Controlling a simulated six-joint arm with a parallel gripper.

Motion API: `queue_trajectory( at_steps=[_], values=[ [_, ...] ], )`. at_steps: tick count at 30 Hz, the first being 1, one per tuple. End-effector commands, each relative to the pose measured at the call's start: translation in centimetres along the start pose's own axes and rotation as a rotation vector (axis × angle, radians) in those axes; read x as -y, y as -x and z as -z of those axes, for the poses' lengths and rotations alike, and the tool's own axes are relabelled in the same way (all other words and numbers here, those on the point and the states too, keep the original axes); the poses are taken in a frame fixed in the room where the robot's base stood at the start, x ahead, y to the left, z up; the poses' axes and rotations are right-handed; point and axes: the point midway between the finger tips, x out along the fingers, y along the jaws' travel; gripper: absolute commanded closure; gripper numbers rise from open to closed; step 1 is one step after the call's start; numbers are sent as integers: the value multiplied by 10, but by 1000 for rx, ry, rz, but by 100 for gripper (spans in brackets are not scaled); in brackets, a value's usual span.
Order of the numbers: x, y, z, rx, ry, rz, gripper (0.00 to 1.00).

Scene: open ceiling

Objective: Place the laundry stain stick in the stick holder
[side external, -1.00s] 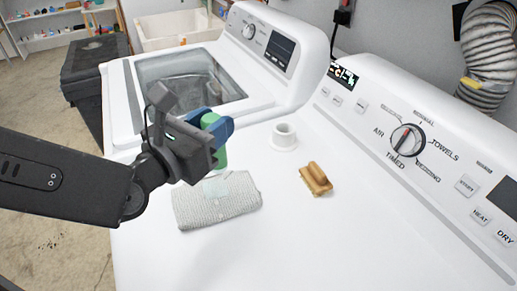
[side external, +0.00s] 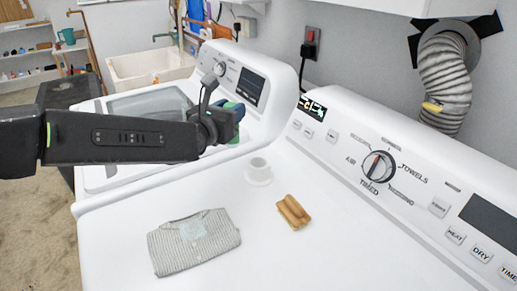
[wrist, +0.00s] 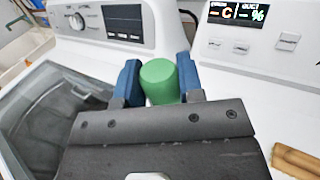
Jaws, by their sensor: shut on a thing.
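My gripper (side external: 232,113) is shut on the green laundry stain stick (side external: 235,138). In the wrist view the stick (wrist: 160,82) sits between my two blue fingertips (wrist: 158,80), with its rounded green end showing. In the side view my gripper and arm hide part of the stick. The white stick holder (side external: 258,174), a short round cup on a wider base, stands upright on the white dryer top. In the side picture my gripper is above and slightly left of it. The holder is not clearly visible in the wrist view.
A folded striped cloth (side external: 194,246) lies on the dryer top (side external: 330,255), front left. A wooden-handled brush (side external: 293,212) lies right of the holder. The dryer control panel (side external: 405,185) rises behind; the washer (side external: 150,105) stands beyond. The dryer top's right front is clear.

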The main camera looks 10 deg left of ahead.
Motion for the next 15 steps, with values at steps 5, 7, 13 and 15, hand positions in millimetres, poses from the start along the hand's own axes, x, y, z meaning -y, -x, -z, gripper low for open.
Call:
queue_trajectory(
  at_steps=[5,7,13,15],
  values=[
    [38,-11,24,0,0,2,89],
    [48,-14,30,1,0,1,89],
    [62,-19,39,2,0,-1,89],
    [63,-19,43,0,-1,-1,89]
  ],
)
